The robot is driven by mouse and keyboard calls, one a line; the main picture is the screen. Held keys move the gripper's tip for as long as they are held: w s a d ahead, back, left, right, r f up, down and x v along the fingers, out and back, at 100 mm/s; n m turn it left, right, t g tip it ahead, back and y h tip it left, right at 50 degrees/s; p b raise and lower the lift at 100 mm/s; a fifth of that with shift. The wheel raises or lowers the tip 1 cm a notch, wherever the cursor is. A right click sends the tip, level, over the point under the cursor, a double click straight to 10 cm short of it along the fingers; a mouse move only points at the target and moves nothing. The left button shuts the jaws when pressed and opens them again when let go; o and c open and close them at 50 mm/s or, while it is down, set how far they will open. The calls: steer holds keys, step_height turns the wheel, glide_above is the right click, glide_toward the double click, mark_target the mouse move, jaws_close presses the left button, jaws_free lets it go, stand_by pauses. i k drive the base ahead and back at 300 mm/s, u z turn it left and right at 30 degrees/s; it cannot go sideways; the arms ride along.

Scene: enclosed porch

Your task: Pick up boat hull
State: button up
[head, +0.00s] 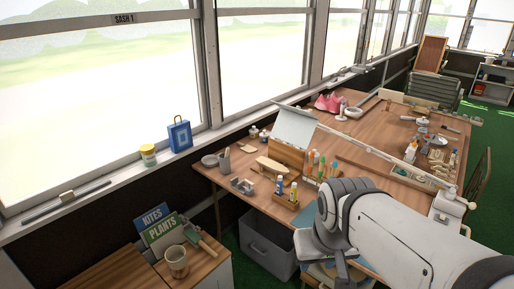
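A pale wooden boat-hull shape (272,166) lies near the left end of the long wooden workbench (222,172), in front of a wooden box with a raised pale panel (293,130). It looks like the boat hull, though it is small in the picture. My gripper (342,268) is at the lower middle right, at the end of my white arm, nearer to the camera and apart from the hull. Its fingers are partly hidden and I cannot tell whether they are open or shut. The hull is not in contact with it.
Small bottles in a wooden holder (287,199), a grey clamp-like item (243,185) and a cup of tools (224,161) stand around the hull. A grey bin (268,246) is below the bench. A low cabinet (207,262) with books and a mug stands at lower left.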

mark_target(274, 167)
steer(key=i, duration=0.75)
steer(key=z, duration=0.05)
steer(key=k, duration=1.3)
steer(key=u, duration=0.4)
steer(key=i, duration=1.75)
steer(key=z, duration=0.15)
